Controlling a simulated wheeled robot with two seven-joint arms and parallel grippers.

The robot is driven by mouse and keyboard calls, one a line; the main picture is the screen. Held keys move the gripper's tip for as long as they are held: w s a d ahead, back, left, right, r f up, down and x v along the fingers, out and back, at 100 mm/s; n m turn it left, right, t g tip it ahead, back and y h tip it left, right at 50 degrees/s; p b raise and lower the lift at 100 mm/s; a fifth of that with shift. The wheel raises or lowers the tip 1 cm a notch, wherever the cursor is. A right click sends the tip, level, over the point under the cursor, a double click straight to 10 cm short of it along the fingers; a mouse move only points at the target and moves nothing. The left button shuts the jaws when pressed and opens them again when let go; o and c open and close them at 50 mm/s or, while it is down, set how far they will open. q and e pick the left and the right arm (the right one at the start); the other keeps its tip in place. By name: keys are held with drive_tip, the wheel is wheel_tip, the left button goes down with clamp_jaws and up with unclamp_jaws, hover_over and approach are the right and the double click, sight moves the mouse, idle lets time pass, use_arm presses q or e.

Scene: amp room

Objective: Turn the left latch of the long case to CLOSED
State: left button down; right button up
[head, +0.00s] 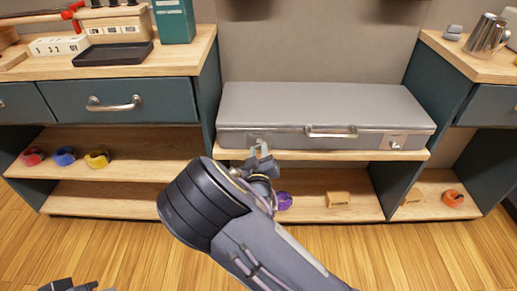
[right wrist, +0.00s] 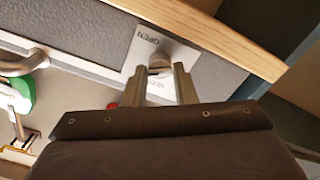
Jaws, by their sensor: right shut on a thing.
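The long grey case (head: 320,104) lies shut on a shelf. Its left latch has a pale plate (right wrist: 146,47) lettered OPEN, upside down in the right wrist view, with a second word mostly covered by the fingers. My right gripper (head: 260,148) is at this latch and hides much of it in the head view. In the right wrist view, the fingers (right wrist: 160,72) are shut on the left latch's knob (right wrist: 157,64). The knob's exact angle is hard to tell. A small dark part at the bottom left edge looks like my left gripper (head: 70,286); its fingers are unclear.
The case's handle (head: 331,133) and right latch (head: 396,144) are on its front. The shelf edge (head: 350,155) runs just below. Cabinets flank it. Below are a purple roll (head: 284,201) and a wooden block (head: 338,200). The floor in front is clear.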

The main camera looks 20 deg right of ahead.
drive_tip(key=n+p, duration=0.2)
drive_tip(key=n, duration=0.4)
drive_tip(key=shift+n, duration=0.3)
drive_tip(key=n+p, duration=0.1)
drive_tip(key=n, duration=0.4)
drive_tip(key=shift+n, duration=0.4)
drive_tip(key=o, duration=1)
drive_tip(key=p+v, duration=0.1)
drive_tip(key=v, duration=0.7)
drive_tip(key=shift+p, duration=0.35)
